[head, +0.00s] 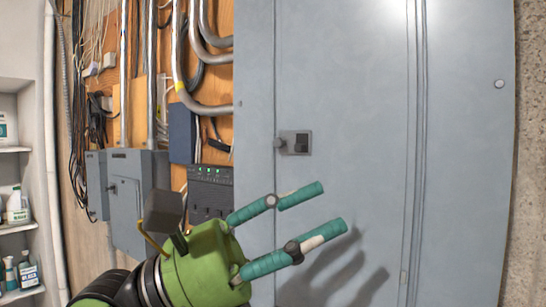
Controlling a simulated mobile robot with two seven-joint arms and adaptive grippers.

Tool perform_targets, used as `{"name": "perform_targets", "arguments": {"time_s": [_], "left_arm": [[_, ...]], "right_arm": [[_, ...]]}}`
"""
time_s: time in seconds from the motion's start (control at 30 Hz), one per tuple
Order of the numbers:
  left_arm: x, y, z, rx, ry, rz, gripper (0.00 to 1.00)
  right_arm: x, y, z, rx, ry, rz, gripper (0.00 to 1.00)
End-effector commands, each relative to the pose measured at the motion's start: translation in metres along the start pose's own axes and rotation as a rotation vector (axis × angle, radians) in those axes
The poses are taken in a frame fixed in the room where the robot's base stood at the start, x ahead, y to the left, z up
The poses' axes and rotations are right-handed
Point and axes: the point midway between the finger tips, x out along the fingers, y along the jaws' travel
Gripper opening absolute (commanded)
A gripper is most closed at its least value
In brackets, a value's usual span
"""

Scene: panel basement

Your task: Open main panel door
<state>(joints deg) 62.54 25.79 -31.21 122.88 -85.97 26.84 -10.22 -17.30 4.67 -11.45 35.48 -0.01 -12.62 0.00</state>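The main panel door (345,95) is a tall flat grey sheet filling the middle and right of the head view. It looks shut, flush with its frame. A small dark grey latch (296,143) with a round knob sits near its left edge. My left gripper (334,207) is in front of the door, below and slightly right of the latch. Its two green fingers are spread apart with nothing between them. Its shadow falls on the lower door. I cannot tell whether the fingers touch the door; they look apart from the latch. My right gripper is out of view.
Smaller grey electrical boxes (138,200) and a black unit with green lights (210,190) are on the wooden board at left. Conduits (178,50) run above them. A white shelf (18,226) with bottles stands far left. A rough wall (530,150) borders the right.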

Motion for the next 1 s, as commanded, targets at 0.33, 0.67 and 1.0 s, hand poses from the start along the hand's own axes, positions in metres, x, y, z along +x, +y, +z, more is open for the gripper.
{"name": "perform_targets", "arguments": {"time_s": [0.33, 0.67, 1.0], "left_arm": [[-0.011, 0.066, 0.041, 0.905, 0.719, 0.312, 0.39], [-0.026, 0.097, 0.083, 1.073, 0.866, 0.496, 0.39], [0.004, 0.131, 0.065, 1.070, 0.862, 0.492, 0.39]], "right_arm": [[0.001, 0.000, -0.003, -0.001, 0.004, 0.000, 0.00], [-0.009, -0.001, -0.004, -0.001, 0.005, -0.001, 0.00], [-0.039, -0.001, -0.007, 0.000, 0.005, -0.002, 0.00]]}}
